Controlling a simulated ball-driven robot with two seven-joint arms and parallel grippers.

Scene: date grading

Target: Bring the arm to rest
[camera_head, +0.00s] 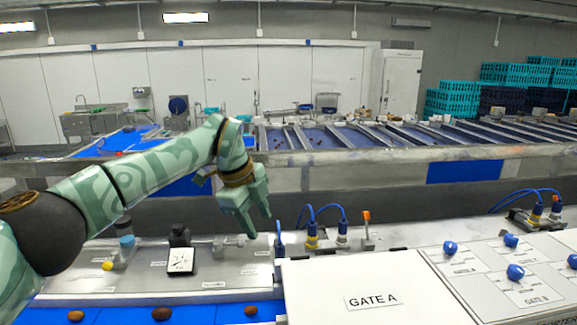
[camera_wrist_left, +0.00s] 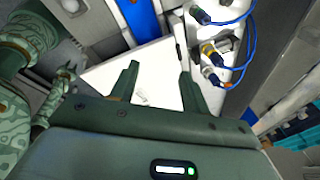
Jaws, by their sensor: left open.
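My left arm (camera_head: 150,172) comes in from the left, patterned in pale and darker green. My left gripper (camera_head: 260,222) hangs fingers-down above the grey panel, left of the connectors and close to the white GATE A box (camera_head: 372,285). In the left wrist view the two fingers of the left gripper (camera_wrist_left: 158,82) stand apart with nothing between them. The GATE A box also shows behind the fingers in the left wrist view (camera_wrist_left: 110,78). My right gripper does not show in the head view; in the left wrist view a patterned green arm part shows at the left.
A square gauge (camera_head: 181,262) sits on the grey panel. Connectors with blue cables (camera_head: 312,235) and an orange-tipped lever (camera_head: 367,228) stand right of the gripper. Several dates (camera_head: 162,314) lie on a blue belt (camera_head: 200,314) in front. A knob panel (camera_head: 500,270) is at the right.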

